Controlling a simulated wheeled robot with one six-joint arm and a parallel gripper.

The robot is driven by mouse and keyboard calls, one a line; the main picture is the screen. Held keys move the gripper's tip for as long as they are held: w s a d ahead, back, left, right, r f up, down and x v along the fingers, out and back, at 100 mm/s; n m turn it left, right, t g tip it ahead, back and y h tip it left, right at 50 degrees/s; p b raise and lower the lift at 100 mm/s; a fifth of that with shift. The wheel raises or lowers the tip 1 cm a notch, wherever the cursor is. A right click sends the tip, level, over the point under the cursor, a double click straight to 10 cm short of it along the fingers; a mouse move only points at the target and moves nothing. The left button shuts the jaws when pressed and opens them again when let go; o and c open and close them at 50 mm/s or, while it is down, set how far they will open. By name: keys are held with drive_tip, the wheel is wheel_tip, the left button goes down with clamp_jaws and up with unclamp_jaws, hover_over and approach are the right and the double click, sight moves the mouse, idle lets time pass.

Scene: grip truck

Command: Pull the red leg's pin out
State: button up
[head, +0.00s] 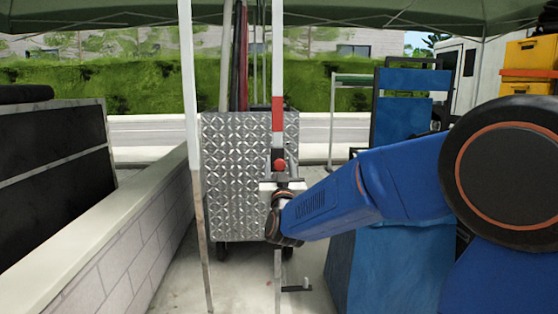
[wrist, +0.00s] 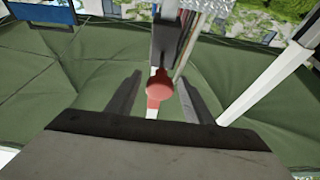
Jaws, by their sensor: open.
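The red leg is a white canopy pole with a red band (head: 278,118), upright near the middle of the head view. Its pin shows as a round red knob (head: 279,165) just below the band. My gripper (head: 281,179) is at the knob's height or just under it, reaching in from the right. In the wrist view the pin's red knob (wrist: 159,86) lies between the two dark fingers of my gripper (wrist: 158,77), with gaps on both sides. The fingers are open. The pin's shaft is hidden behind the knob.
A diamond-plate metal cart (head: 232,165) stands behind the leg. Another white pole (head: 191,110) rises to the left, beside a low block wall (head: 120,235). A blue cart (head: 395,115) stands to the right. The green canopy (wrist: 70,85) fills much of the wrist view.

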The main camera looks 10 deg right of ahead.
drive_tip(key=v, duration=1.4)
drive_tip(key=shift+s+f, duration=0.25)
drive_tip(key=shift+s, duration=0.1)
drive_tip(key=shift+a, duration=0.1)
drive_tip(key=s+d+f+n+g+y, duration=0.3)
drive_tip(key=s+f+g+y, duration=0.3)
drive_tip(key=s+f+g, duration=0.5)
drive_tip(key=s+d+f+g+h, duration=0.1)
drive_tip(key=s+d+f+g, duration=0.2)
drive_tip(key=s, duration=0.6)
drive_tip(key=s+d+f+m+g+h, duration=0.1)
drive_tip(key=s+d+f+g, duration=0.2)
drive_tip(key=s, duration=0.7)
drive_tip(key=shift+d+f, duration=0.5)
drive_tip(key=shift+f, duration=0.25)
